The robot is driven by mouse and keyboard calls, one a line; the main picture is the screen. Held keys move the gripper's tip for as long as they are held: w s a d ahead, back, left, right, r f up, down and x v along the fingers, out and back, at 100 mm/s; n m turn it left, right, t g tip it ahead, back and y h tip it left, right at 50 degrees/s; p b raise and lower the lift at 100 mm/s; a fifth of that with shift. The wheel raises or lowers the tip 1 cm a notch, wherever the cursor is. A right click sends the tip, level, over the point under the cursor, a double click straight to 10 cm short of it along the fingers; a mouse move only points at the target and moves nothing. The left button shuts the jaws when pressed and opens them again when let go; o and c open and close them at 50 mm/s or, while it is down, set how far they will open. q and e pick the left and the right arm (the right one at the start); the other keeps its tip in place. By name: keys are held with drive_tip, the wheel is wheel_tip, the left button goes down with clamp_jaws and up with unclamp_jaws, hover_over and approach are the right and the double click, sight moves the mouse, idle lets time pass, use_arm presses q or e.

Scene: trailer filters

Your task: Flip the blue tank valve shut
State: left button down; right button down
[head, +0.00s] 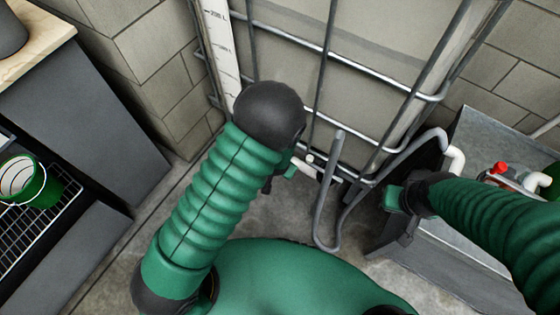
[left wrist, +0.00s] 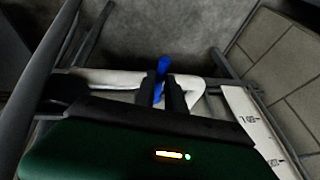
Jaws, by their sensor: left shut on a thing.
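The blue valve handle (left wrist: 163,65) shows in the left wrist view, in front of a white pipe (left wrist: 115,78). My left gripper (left wrist: 174,92) is shut on the handle, whose blue end sticks out beyond the fingertips. In the head view my left arm hides the handle and most of the gripper at the foot of the caged tank (head: 285,62). My right gripper (head: 394,199) is right of the tank's lower corner, apart from the valve. Its fingers are too unclear to tell open from shut.
A bent grey tube (head: 322,225) stands just right of my left gripper. A grey cabinet (head: 485,130) with white pipes and a red valve (head: 499,168) is at the right. A green bucket (head: 45,190) sits on a rack at the left. Bare floor lies between.

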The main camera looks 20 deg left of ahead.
use_arm(q)
drive_tip(key=shift+w+d+r, duration=0.1)
drive_tip(key=shift+w+d, duration=0.05)
drive_tip(key=shift+d, duration=0.1)
use_arm(e)
drive_tip(key=shift+a+r, duration=0.1)
drive_tip(key=shift+r, duration=0.05)
use_arm(q)
drive_tip(key=c, duration=1.4)
unclamp_jaws()
